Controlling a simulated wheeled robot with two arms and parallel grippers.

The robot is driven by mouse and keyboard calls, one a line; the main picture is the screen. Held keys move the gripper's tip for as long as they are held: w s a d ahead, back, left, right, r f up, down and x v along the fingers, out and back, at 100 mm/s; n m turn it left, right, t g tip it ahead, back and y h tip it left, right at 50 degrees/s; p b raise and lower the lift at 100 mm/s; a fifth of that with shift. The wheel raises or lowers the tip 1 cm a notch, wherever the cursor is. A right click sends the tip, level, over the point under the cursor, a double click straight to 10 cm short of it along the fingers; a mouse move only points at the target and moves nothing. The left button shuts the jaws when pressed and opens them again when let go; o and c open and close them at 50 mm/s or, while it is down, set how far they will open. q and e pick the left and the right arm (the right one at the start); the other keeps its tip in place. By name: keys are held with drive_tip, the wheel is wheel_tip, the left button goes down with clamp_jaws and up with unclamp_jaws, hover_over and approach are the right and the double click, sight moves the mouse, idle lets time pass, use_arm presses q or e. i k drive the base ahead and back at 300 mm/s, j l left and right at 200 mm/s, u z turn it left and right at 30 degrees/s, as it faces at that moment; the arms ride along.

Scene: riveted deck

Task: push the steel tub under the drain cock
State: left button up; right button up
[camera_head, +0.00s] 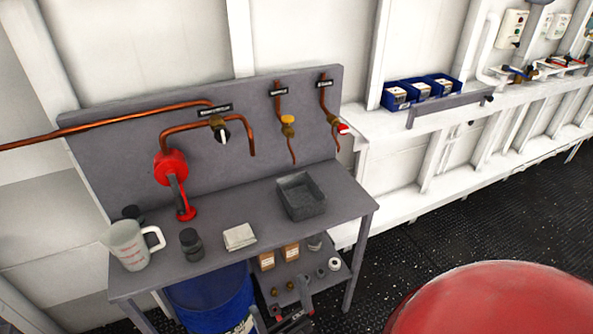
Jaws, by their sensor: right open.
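The steel tub (303,211), a grey open-topped box, sits on the right part of the grey bench. It is in front of and below the middle copper spout, whose valve has a yellow handle (287,119). To its right a copper spout with a red-handled valve (342,128) hangs from the back panel. The labels above both are too small to read surely, so I cannot tell for certain which is the drain cock. My right gripper (290,308) is low at the bottom edge, in front of the bench and apart from the tub; it is open. My left gripper is not in view.
On the bench (262,212) stand a measuring jug (128,245), a dark jar (191,243), a folded cloth (240,237) and a red pump (172,168). A blue drum (212,297) and small items are beneath. A large red rounded shape fills the lower right.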

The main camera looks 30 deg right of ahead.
sight(300, 194)
drive_tip(key=z, duration=1.05)
